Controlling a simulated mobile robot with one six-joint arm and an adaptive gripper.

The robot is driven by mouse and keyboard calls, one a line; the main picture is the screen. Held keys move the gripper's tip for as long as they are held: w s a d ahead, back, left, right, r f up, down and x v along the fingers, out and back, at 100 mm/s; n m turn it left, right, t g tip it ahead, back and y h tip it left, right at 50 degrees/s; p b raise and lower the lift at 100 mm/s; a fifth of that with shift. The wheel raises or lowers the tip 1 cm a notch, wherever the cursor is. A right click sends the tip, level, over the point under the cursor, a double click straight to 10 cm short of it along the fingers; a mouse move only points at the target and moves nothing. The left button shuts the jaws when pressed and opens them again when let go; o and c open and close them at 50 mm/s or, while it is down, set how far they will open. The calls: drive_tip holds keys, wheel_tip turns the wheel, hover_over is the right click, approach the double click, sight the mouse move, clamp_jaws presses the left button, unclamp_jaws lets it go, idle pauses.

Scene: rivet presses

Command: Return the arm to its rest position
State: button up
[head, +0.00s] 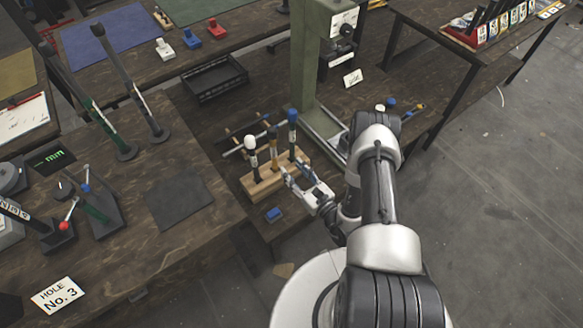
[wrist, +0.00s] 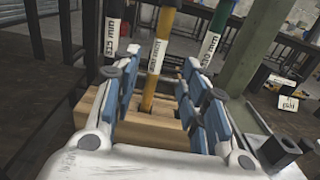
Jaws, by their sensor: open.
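My gripper (head: 297,183) is at the front of a wooden block holder (head: 262,187), low and close to it. In the wrist view my gripper (wrist: 165,105) has its blue-padded fingers apart, with the block and the lower part of a yellow-handled tool (wrist: 162,60) visible between them. I cannot tell whether the fingers touch anything. The block holds three upright tools: one with a white head (head: 250,143), the yellow-handled one, and one with a blue head (head: 292,115). My arm reaches from the lower right towards the block.
A green press column (head: 312,60) stands behind the block. A bench with a dark mat (head: 179,203) and lever tools is on the left. A black tray (head: 214,79) sits behind. Open floor (head: 510,200) lies to the right.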

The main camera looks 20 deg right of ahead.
idle(0.4)
drive_tip(key=w+a+r+n+g+y, duration=0.2)
drive_tip(key=a+r+n+y, duration=0.2)
drive_tip(key=r, duration=0.4)
drive_tip(key=w+a+r+n+g+y, duration=0.1)
drive_tip(key=a+r+n+g+y, duration=0.1)
drive_tip(key=a+r+n+y, duration=0.45)
drive_tip(key=s+a+r+n+g, duration=0.3)
drive_tip(key=s+r+n+g, duration=0.15)
drive_tip(key=r, duration=0.25)
drive_tip(key=s+a+r+n+g, duration=0.3)
drive_tip(key=s+a+r+g, duration=0.1)
drive_tip(key=r+g, duration=0.25)
drive_tip(key=s+r+n+g+h, duration=0.2)
drive_tip(key=s+r+n+h, duration=0.15)
drive_tip(key=s, duration=0.35)
drive_tip(key=s+r+n+g+h, duration=0.2)
drive_tip(key=s+r+n+h, duration=0.1)
drive_tip(key=s+n, duration=0.3)
drive_tip(key=s+d+r+n+t+h, duration=0.2)
drive_tip(key=s+d+t+h, duration=0.1)
drive_tip(key=d, duration=0.4)
drive_tip(key=s+d+r+n+t+h, duration=0.3)
drive_tip(key=d+h, duration=0.3)
drive_tip(key=shift+d+t+h, duration=0.3)
drive_tip(key=shift+d, duration=0.1)
